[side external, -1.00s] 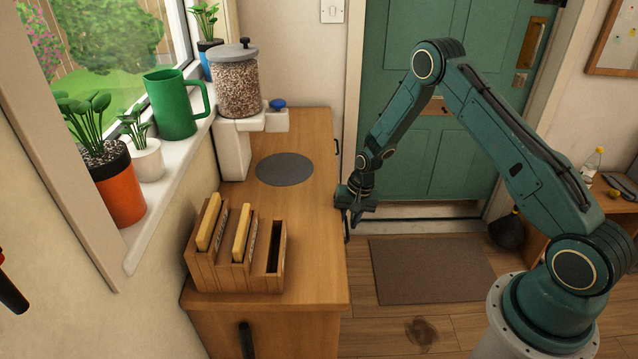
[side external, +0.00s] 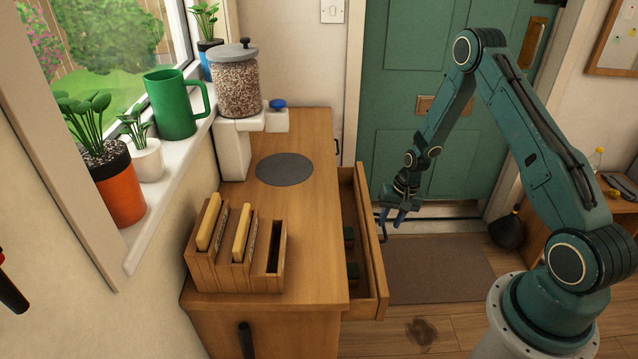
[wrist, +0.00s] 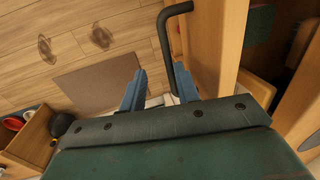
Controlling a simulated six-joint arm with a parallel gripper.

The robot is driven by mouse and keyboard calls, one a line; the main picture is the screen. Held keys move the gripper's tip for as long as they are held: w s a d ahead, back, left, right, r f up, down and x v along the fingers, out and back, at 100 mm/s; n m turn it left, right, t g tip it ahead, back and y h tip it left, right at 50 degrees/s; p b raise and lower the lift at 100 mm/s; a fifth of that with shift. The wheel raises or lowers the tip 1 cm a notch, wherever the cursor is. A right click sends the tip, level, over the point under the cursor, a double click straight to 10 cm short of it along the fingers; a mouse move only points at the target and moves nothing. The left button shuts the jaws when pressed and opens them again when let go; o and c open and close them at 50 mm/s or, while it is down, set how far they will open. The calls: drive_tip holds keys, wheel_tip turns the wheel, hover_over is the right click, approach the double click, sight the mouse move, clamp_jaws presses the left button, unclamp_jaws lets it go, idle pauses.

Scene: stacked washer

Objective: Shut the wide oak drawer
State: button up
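The wide oak drawer (side external: 376,262) stands pulled out from the right side of the wooden cabinet (side external: 312,215). Dark green items lie inside it. Its dark bar handle (wrist: 164,35) shows in the wrist view, with one end running down beside the right finger. My gripper (side external: 392,220) is at the drawer's front, by the handle. In the wrist view my gripper's (wrist: 160,72) two blue fingers are spread apart, with the lower part of the handle between them, close to the right finger. I cannot tell whether they touch.
A brown mat (side external: 440,268) lies on the floor, right of the drawer. A green door (side external: 400,150) is behind.

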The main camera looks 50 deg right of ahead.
drive_tip(key=s+d, duration=0.7)
wheel_tip(320, 180, up, 14)
drive_tip(key=s+d, duration=0.1)
drive_tip(key=d, duration=0.1)
drive_tip(key=w+a+r+n+h, duration=0.1)
drive_tip(key=a+r+n, duration=0.1)
drive_tip(key=a+r, duration=0.5)
drive_tip(key=shift+a+r, duration=0.25)
drive_tip(key=shift+r, duration=1.15)
drive_tip(key=shift+w, duration=0.1)
drive_tip(key=s+d+f+m+y, duration=0.1)
drive_tip(key=s+d+f+m, duration=0.1)
drive_tip(key=d+f, duration=0.5)
wheel_tip(320, 180, down, 3)
drive_tip(key=shift+f, duration=0.15)
drive_tip(key=shift+d, duration=0.1)
